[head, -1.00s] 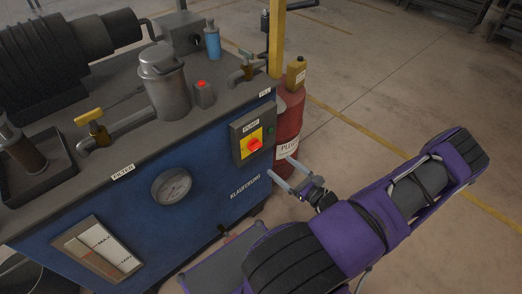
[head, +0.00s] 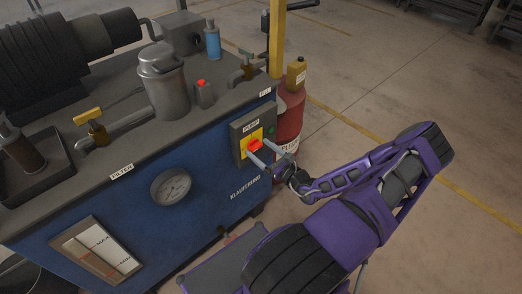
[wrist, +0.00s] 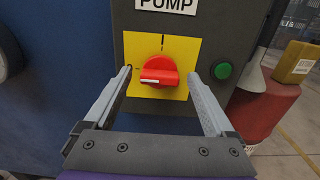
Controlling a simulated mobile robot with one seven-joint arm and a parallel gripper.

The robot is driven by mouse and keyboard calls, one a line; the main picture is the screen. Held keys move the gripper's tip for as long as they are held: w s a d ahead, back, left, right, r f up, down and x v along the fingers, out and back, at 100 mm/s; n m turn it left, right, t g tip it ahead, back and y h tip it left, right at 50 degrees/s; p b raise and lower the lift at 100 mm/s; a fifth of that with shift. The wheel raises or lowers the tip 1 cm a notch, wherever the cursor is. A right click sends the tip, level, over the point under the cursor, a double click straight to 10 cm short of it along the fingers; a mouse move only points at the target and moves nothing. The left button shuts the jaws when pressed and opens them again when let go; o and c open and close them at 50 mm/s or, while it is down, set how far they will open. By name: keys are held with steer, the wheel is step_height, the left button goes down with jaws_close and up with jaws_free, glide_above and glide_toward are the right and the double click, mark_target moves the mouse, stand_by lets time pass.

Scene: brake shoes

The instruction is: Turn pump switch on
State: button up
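The pump switch is a red rotary knob (wrist: 159,72) on a yellow plate (wrist: 178,50), below a PUMP label (wrist: 166,4). Its white mark lies sideways, level with the left tick on the plate. In the head view the red knob (head: 254,145) sits on the grey switch box at the right of the blue machine front. My gripper (wrist: 162,82) is open, with one finger on each side of the knob and a gap to it on both sides. In the head view my gripper (head: 268,152) reaches the switch from the lower right.
A green round button (wrist: 222,71) is right of the knob, close to the right finger. A red cylinder (head: 289,120) stands beside the machine. A pressure gauge (head: 171,187) is on the blue front to the left. Floor to the right is clear.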

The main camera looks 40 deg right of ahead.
steer(key=c, duration=1.2)
